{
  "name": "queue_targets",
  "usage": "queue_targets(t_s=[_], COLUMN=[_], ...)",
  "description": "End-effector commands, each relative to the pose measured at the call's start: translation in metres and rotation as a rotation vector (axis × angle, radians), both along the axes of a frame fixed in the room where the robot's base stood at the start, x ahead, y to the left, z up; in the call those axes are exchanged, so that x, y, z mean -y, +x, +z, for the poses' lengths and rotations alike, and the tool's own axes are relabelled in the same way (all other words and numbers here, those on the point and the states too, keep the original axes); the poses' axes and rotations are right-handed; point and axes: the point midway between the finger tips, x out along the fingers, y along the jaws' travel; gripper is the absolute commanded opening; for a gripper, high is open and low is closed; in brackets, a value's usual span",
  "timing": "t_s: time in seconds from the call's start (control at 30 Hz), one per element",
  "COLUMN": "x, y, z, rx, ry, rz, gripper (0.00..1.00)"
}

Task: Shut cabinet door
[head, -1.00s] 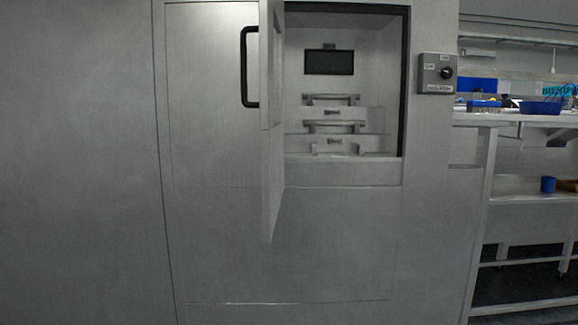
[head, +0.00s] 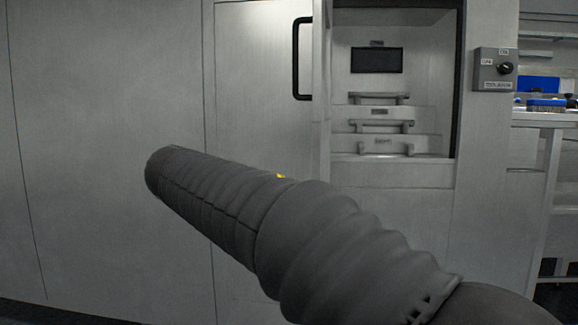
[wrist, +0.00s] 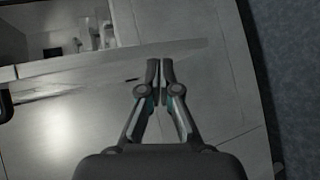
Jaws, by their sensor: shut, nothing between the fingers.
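In the wrist view my gripper (wrist: 160,72) is shut and empty, in front of pale grey panels. A dark piece at the left edge, possibly the handle (wrist: 4,105), is cut off. I cannot tell whether the fingertips touch anything. The gripper does not show in the head view.
Inside the cabinet are a dark screen (head: 376,60) and several stepped drawers with handles. A switch box (head: 495,69) is on the wall to the right. A bench (head: 545,118) with blue containers stands at the far right. The wall at left is bare.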

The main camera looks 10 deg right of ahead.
Motion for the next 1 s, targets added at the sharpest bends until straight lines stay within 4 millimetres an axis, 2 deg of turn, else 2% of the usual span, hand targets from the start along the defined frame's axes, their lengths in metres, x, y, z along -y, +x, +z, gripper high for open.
queue_targets(t_s=[0.03, 0.2, 0.3, 0.4, 0.57, 1.0], x=[-0.021, -0.069, -0.088, -0.098, -0.092, -0.019], y=[0.012, 0.026, 0.027, 0.026, 0.029, 0.058], z=[0.011, 0.047, 0.059, 0.065, 0.068, 0.067], rx=[0.028, 0.133, 0.178, 0.202, 0.212, 0.209], ry=[-0.061, -0.214, -0.265, -0.290, -0.300, -0.298], rz=[-0.004, -0.048, -0.068, -0.080, -0.087, -0.090], gripper=[0.00, 0.00, 0.00, 0.00, 0.00, 0.00])
